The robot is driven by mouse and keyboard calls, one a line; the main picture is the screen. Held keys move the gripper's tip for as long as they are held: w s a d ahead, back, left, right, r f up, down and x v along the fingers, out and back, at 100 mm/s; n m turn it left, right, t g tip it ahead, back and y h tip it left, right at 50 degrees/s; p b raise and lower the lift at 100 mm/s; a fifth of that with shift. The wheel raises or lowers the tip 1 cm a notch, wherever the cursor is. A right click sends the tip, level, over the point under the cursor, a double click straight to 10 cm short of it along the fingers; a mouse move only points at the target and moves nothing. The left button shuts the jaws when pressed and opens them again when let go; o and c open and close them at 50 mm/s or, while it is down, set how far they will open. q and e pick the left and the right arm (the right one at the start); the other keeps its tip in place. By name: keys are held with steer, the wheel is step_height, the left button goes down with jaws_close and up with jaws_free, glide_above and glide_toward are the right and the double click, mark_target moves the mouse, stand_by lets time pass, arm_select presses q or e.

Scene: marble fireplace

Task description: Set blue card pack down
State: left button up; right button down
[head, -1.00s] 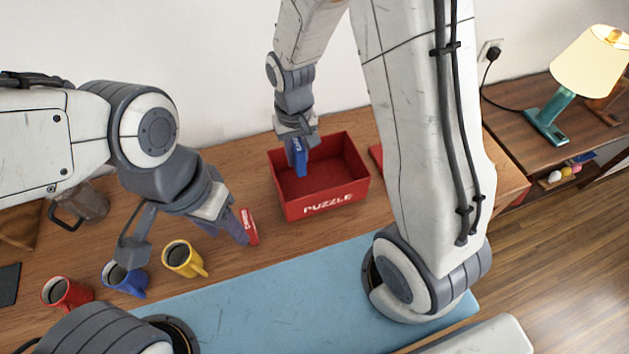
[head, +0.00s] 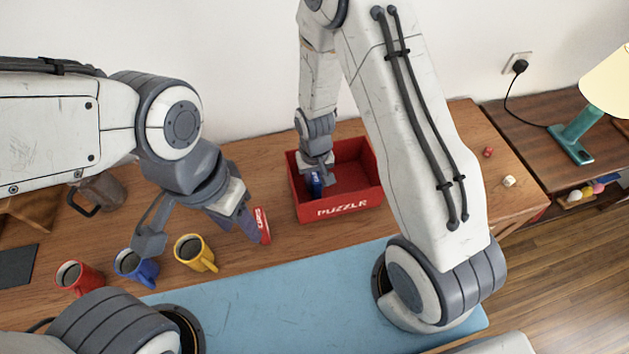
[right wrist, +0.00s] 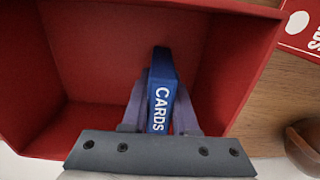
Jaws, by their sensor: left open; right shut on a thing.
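The blue card pack (head: 317,185), marked CARDS in the right wrist view (right wrist: 160,92), is upright between the fingers of my right gripper (head: 317,176). My right gripper also shows in the right wrist view (right wrist: 160,115), shut on the pack. My left gripper (head: 199,236) is open and empty above the table. A red card pack (head: 262,226) stands on the table close beside its right finger.
Red (head: 80,280), blue (head: 137,266) and yellow (head: 195,253) mugs stand below my left gripper. A glass jug (head: 98,195) is behind them. A blue mat (head: 270,305) lies in front. Two dice (head: 498,166) lie at the right. A red item (right wrist: 302,30) lies beside the box.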

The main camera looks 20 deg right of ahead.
steer(key=shift+f, duration=0.15)
steer(key=c, duration=0.7)
jaws_free()
step_height(320, 180, up, 12)
steer(key=shift+r+b, duration=0.1)
steer(key=shift+b, duration=0.55)
steer(key=s+a+r+n, duration=0.2)
steer(key=s+r, duration=0.1)
steer(key=s, duration=0.3)
steer(key=s+a+r+n, duration=0.2)
steer(key=s+r+n, duration=0.1)
steer(key=s, duration=0.3)
steer(key=s+a+r+n+y, duration=0.1)
steer(key=s+a+r+n, duration=0.1)
steer(key=s+r, duration=0.3)
steer(key=shift+s+a, duration=0.3)
steer(key=shift+s, duration=0.2)
steer(key=shift+s+a, duration=0.25)
steer(key=shift+s, duration=0.2)
